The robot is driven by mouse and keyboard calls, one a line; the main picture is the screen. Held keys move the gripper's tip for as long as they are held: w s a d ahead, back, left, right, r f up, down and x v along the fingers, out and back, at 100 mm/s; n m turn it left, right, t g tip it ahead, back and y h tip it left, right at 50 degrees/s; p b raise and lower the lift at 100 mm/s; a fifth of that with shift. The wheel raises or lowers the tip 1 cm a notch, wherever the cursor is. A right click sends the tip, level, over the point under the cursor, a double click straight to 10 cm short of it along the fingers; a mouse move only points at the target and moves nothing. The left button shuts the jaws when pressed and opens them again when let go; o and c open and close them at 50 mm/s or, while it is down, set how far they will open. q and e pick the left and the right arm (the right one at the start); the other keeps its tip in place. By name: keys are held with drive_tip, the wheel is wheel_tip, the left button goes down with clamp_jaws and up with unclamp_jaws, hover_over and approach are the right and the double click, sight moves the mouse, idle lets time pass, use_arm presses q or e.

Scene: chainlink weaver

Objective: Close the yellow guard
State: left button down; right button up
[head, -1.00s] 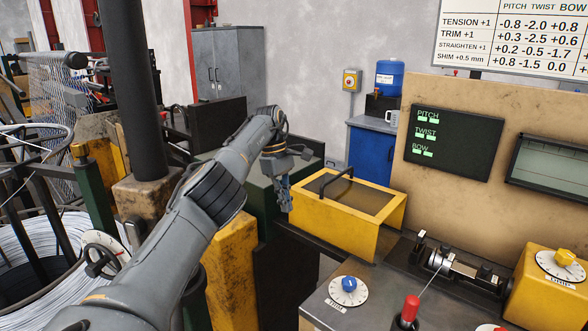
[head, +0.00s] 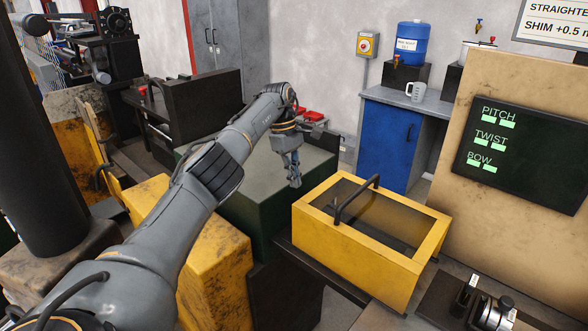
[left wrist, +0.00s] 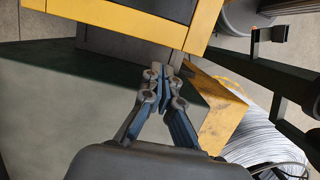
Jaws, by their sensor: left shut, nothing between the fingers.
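The yellow guard (head: 400,262) is a box-shaped frame with a dark see-through top panel and a black bar handle (head: 357,198) on its top. Its lid appears to lie flat; I cannot tell whether the guard is fully closed. My left gripper (head: 294,181) is shut and empty, pointing down just left of the guard's back left corner, apart from it. In the left wrist view my left gripper (left wrist: 163,78) shows its fingers together, with the guard's yellow edge (left wrist: 120,15) beyond them. My right gripper is not in view.
A dark green machine block (head: 255,185) stands under my left gripper. A tan panel with a PITCH, TWIST and BOW display (head: 525,150) rises at the right. A blue cabinet (head: 385,145) stands behind. A steel fixture (head: 490,312) sits in front of the guard.

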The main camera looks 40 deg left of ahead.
sight(428, 258)
use_arm(q)
drive_tip(key=p+x, duration=0.1)
drive_tip(key=x, duration=0.2)
drive_tip(key=d+p+x, duration=0.1)
drive_tip(key=x, duration=0.2)
drive_tip(key=shift+w+d+f, duration=0.1)
drive_tip(key=shift+f, duration=0.05)
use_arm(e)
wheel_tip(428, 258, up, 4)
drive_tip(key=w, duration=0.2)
use_arm(q)
drive_tip(key=s+d+b, duration=0.1)
drive_tip(key=d, duration=1)
drive_tip(key=d+b, duration=0.2)
drive_tip(key=d, duration=0.9)
drive_tip(key=s+d+b, duration=0.1)
drive_tip(key=d+b, duration=0.1)
drive_tip(key=d, duration=1)
drive_tip(key=shift+s+d, duration=0.1)
drive_tip(key=shift+s, duration=0.2)
drive_tip(key=shift+d, duration=0.4)
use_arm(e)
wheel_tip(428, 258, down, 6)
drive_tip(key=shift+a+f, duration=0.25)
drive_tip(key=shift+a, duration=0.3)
